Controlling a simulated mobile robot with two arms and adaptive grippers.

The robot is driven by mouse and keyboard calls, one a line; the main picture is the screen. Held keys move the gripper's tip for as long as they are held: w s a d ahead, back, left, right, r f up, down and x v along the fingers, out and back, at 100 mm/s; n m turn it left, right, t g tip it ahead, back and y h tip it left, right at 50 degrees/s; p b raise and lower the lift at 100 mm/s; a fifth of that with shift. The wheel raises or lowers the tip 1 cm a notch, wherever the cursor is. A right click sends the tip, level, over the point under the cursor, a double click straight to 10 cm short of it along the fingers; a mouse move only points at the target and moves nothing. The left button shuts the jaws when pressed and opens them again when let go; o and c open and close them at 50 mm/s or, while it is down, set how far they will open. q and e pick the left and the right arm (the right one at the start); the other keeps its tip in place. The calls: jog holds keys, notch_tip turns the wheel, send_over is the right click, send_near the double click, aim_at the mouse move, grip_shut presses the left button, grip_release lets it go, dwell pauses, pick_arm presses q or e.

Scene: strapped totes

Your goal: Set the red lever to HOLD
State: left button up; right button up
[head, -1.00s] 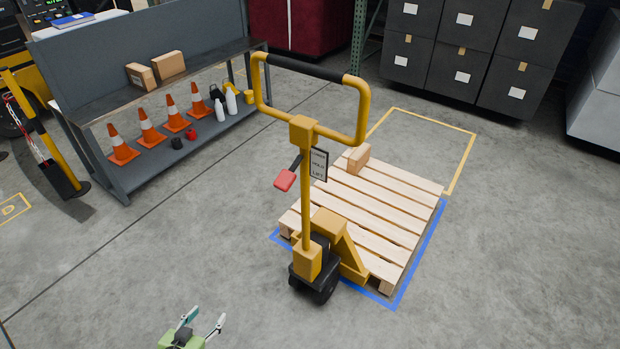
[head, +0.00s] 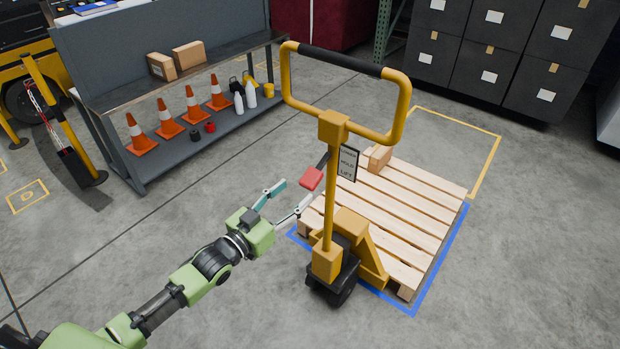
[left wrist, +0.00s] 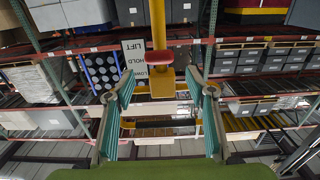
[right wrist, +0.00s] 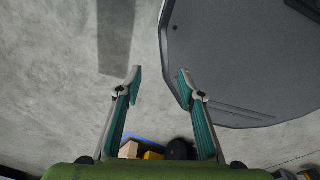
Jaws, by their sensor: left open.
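The red lever (head: 311,179) is on the yellow column of the pallet jack (head: 330,205), its dark arm slanting down and left to the red grip. A label plate (head: 347,163) beside it carries LOWER, HOLD and LIFT; I cannot tell which word the lever matches. My left gripper (head: 294,194) is open, its fingertips just left of and below the red grip. In the left wrist view, the red grip (left wrist: 160,57) is beyond and between the open fingers (left wrist: 160,92), with the label (left wrist: 134,66) upside down beside it. My right gripper (right wrist: 160,75) is open and empty.
The jack stands in a wooden pallet (head: 400,205) bearing a small box (head: 379,158). A grey bench (head: 125,105) with cones and bottles stands at left. The looped handle (head: 405,105) is above the lever. The floor around the gripper is clear.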

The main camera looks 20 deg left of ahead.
aim_at(307, 181)
pick_arm(q)
jog(key=x, duration=0.7)
jog(key=shift+w+d+f, duration=0.1)
jog(key=shift+w, duration=0.15)
pick_arm(e)
jog(key=shift+a+r, duration=0.3)
jog(key=shift+a, duration=0.3)
jog(key=shift+d, duration=0.1)
